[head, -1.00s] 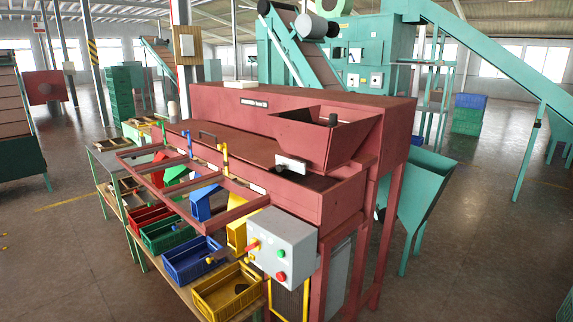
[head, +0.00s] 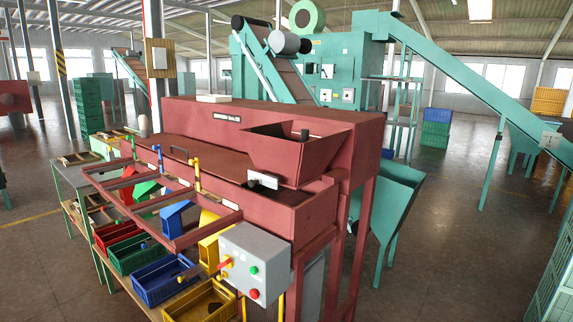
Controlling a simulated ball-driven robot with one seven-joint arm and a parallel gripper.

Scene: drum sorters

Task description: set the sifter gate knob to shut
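The dark red drum sorter (head: 230,116) stands in the middle of the head view. A dark knob (head: 305,135) stands up at its top hopper (head: 278,152). A white plate (head: 263,179) with a dark part beside it (head: 249,185) sits lower on the front. I cannot tell from the picture which of these is the sifter gate knob, or its setting; no label is readable. A grey control box (head: 250,250) with a red-and-yellow switch (head: 224,264), a green button and a red button hangs at the front. My gripper is not in view.
Blue (head: 163,279), green (head: 130,255) and yellow (head: 203,300) crates stand on a low bench under the chutes. A red frame (head: 170,243) juts out over them. A teal hopper (head: 385,205) stands behind at right. Open floor (head: 450,240) lies on the right.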

